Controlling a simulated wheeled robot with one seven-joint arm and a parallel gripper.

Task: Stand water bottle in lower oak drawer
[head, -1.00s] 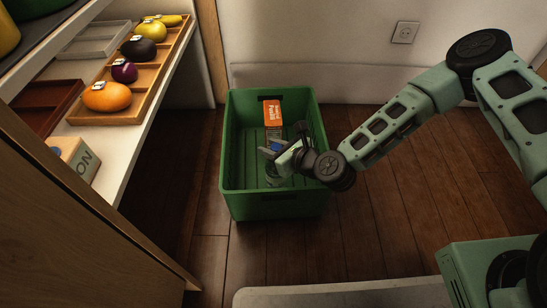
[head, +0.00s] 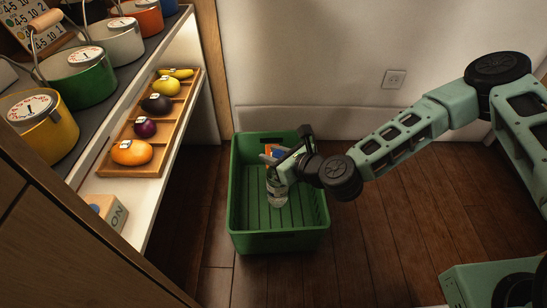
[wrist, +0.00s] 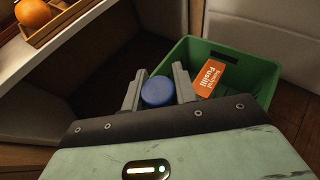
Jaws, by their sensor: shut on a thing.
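The water bottle (head: 277,190) is clear with a blue cap. My gripper (head: 279,160) is shut on it near the top and holds it roughly upright over the green crate. In the wrist view the blue cap (wrist: 157,91) sits between the two fingers (wrist: 157,88). The bottle's lower part overlaps the crate's inside in the head view, so how far it clears the crate floor is hard to tell. An oak front (head: 60,235) shows at the lower left. I see no open drawer.
The green crate (head: 280,240) stands on the wooden floor and holds an orange pasta box (wrist: 211,76), partly hidden in the head view. At left, a shelf bears a wooden fruit tray (head: 170,135) and a labelled block (head: 105,211); pots stand above.

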